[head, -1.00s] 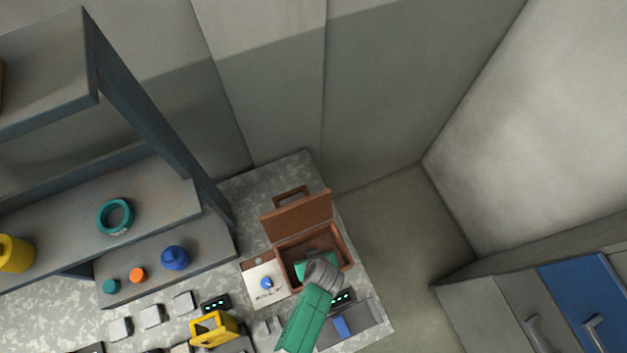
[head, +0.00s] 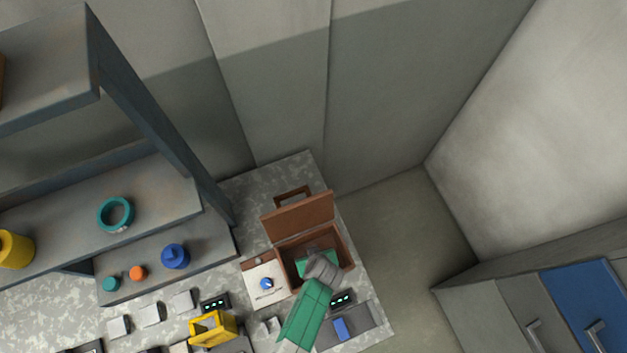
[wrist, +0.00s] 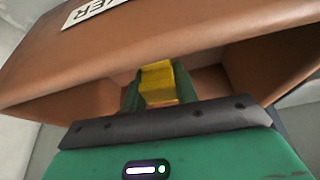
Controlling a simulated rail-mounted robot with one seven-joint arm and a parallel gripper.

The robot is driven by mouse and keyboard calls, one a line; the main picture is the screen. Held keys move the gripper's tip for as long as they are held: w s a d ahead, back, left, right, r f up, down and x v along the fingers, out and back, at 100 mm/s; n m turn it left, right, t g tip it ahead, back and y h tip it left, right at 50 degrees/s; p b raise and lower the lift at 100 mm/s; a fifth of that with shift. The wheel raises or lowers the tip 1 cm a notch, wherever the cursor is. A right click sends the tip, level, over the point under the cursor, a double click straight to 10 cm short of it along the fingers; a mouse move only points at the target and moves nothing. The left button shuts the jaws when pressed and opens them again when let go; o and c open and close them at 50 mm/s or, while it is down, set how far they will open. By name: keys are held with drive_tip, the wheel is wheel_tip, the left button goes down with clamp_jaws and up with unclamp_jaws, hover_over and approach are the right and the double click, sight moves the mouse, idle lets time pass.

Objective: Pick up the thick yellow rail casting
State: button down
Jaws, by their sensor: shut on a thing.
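The thick yellow rail casting (wrist: 157,84) shows in the wrist view as a yellow block between my gripper's green fingers, in front of the brown box's opening. My gripper (wrist: 155,90) is shut on it. In the head view my green and grey gripper (head: 318,264) is over the opening of the brown box, and the casting is hidden there. The brown box (head: 341,243) has its lid (head: 298,215) raised at the back. I cannot tell whether the casting is clear of the box floor.
A white panel with a blue knob (head: 266,284) is left of the box. A yellow frame-shaped thing (head: 212,328) stands further left. Shelves hold a teal ring (head: 115,214), a blue pot (head: 175,256) and a yellow cylinder (head: 15,249). Bare floor (head: 410,240) lies right of the bench.

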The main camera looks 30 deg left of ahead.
wheel_tip(320, 180, up, 10)
drive_tip(key=shift+f+p, duration=0.1)
drive_tip(key=shift+p, duration=0.4)
